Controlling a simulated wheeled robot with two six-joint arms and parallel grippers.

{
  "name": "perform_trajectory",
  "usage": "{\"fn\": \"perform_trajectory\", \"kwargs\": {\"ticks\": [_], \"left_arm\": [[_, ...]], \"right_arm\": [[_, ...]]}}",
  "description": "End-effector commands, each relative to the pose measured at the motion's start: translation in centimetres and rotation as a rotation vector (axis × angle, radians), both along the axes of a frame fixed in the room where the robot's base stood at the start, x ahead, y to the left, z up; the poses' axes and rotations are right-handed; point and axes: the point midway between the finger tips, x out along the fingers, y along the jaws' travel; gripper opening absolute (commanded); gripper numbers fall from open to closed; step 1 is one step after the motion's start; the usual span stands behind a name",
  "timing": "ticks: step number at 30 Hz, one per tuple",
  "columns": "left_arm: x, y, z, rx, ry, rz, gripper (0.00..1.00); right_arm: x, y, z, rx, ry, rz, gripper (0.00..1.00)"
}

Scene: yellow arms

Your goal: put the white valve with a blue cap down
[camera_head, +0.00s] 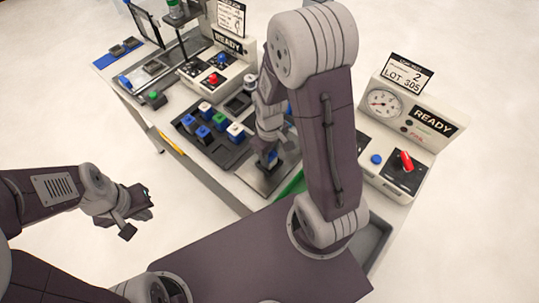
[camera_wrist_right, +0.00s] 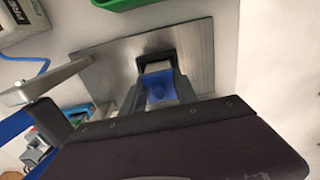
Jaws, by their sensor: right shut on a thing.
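The valve with a blue cap (camera_wrist_right: 160,92) is between the fingers of my right gripper (camera_wrist_right: 158,80), seen from above in the right wrist view. Its body is mostly hidden by the fingers. In the head view my right gripper (camera_head: 269,158) is low over a metal plate (camera_head: 258,182), which also shows in the wrist view (camera_wrist_right: 205,50). A dark square holder shows at the fingertips; I cannot tell whether the valve touches it. My left gripper (camera_head: 138,208) is open and empty, off the table's left side.
A gauge box marked READY (camera_head: 407,118) and a red-switch panel (camera_head: 403,172) are on the right. A green bin (camera_wrist_right: 125,3) lies close by the plate.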

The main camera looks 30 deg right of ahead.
Motion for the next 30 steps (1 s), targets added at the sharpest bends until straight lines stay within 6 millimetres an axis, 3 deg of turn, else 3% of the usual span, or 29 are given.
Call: {"fn": "perform_trajectory", "kwargs": {"ticks": [12,13,15,24,30], "left_arm": [[0.0,0.0,-0.4,0.0,0.0,0.0,0.0],[0.0,0.0,-0.3,0.0,0.0,0.0,0.0],[0.0,0.0,-0.3,0.0,0.0,0.0,0.0],[0.0,0.0,-0.1,0.0,0.0,0.0,0.0],[0.0,0.0,0.6,0.0,0.0,0.0,0.0]], "right_arm": [[0.0,0.0,-0.9,0.0,-0.001,-0.001,0.0],[0.0,0.0,-0.7,0.0,-0.001,-0.001,0.44],[0.0,0.0,-0.7,0.0,-0.001,-0.001,0.58],[0.0,0.0,-0.5,-0.001,-0.001,-0.001,0.58],[0.1,0.0,2.4,0.0,-0.007,-0.001,0.58]]}}
